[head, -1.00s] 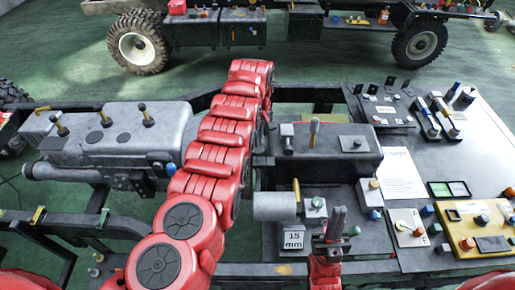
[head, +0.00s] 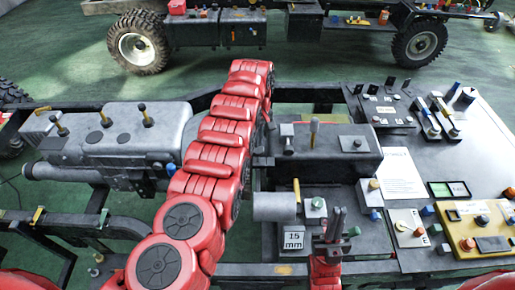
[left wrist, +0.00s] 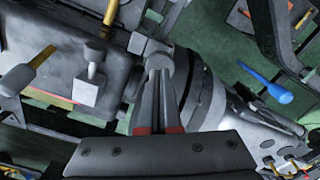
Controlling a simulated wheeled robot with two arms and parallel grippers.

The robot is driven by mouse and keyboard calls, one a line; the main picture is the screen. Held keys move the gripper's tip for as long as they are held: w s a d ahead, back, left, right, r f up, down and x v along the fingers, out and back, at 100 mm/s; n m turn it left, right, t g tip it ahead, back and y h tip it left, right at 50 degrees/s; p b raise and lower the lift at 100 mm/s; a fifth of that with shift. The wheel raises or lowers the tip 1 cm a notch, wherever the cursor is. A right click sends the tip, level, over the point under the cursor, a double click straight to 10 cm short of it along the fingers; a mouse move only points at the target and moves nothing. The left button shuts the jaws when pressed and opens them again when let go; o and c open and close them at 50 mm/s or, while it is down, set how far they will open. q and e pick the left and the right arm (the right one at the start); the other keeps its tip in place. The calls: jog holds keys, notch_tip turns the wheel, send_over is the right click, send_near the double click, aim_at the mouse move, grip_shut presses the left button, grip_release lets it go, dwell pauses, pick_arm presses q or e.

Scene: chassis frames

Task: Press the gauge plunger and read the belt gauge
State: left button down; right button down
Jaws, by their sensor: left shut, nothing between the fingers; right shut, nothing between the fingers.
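A small panel marked 15 mm (head: 293,238) stands below a light grey cylinder (head: 275,207) in the head view; I cannot tell whether it is the belt gauge. A T-shaped knob (head: 288,138) stands on a dark box (head: 337,162) and may be the plunger. My left arm bends over beside the box, and its gripper is mostly hidden there. In the left wrist view my left gripper (left wrist: 160,75) is shut and empty, its tips at a grey rounded knob (left wrist: 164,64); contact is unclear. My right gripper (head: 335,216) is shut and empty, pointing up beside the panel.
A grey engine-like block (head: 110,135) with several knobs lies left of my left arm. A grey bench (head: 480,140) at the right carries a white sheet (head: 401,174), a small screen (head: 449,190) and a yellow control box (head: 465,245). Frame rails and small knobs crowd the middle.

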aim_at(258, 149)
pick_arm(q)
jog(key=shift+f, duration=0.1)
dwell(0.5)
jog(key=shift+f+b, duration=1.25)
jog(key=shift+f, duration=0.35)
jog(key=shift+r, duration=0.1)
jog(key=shift+r+p, duration=1)
jog(key=shift+r, duration=0.25)
jog(key=shift+r+p, duration=0.7)
jog(key=shift+r, duration=1.8)
